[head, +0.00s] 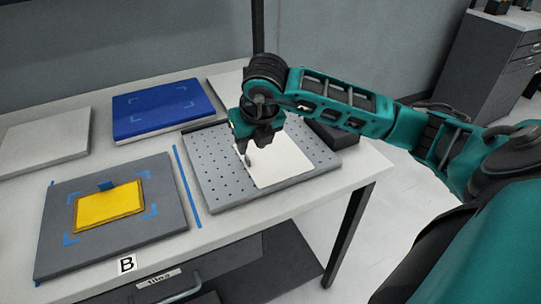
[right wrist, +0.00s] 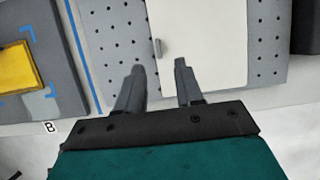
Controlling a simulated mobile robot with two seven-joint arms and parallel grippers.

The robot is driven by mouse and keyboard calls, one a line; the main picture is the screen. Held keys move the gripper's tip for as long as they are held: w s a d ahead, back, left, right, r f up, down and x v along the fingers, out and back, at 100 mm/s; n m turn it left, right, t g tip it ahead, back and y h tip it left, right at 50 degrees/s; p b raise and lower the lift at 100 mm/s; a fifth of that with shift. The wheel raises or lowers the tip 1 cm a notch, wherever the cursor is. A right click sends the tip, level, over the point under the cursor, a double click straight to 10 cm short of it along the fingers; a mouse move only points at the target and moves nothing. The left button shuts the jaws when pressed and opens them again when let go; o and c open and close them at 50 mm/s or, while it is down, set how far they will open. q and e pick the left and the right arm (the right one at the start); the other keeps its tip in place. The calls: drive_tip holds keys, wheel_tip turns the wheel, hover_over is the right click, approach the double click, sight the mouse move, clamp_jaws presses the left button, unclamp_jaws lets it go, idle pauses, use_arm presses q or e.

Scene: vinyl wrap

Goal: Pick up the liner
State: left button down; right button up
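A white sheet, which looks like the liner (head: 285,165), lies on a grey perforated plate (head: 217,186) on the table. In the right wrist view the liner (right wrist: 212,42) has a small grey tab (right wrist: 158,48) near its left edge. My right gripper (head: 248,156) is over the sheet's left edge. In the right wrist view its fingers (right wrist: 160,66) are apart with nothing between them, and the tab shows just beyond the fingertips. I cannot tell how high the fingers are above the sheet. My left gripper is not in view.
A yellow piece with a blue tab (head: 108,208) lies on a grey mat (head: 60,251) at the left. A blue slab (head: 157,108) and a pale slab (head: 42,135) lie behind. A dark box (head: 332,134) stands right of the plate. The table edge is in front.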

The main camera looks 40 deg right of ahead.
sight(247, 157)
drive_tip(key=x, duration=0.6)
drive_tip(key=shift+w+f, duration=0.25)
drive_tip(key=shift+f, duration=0.05)
clamp_jaws()
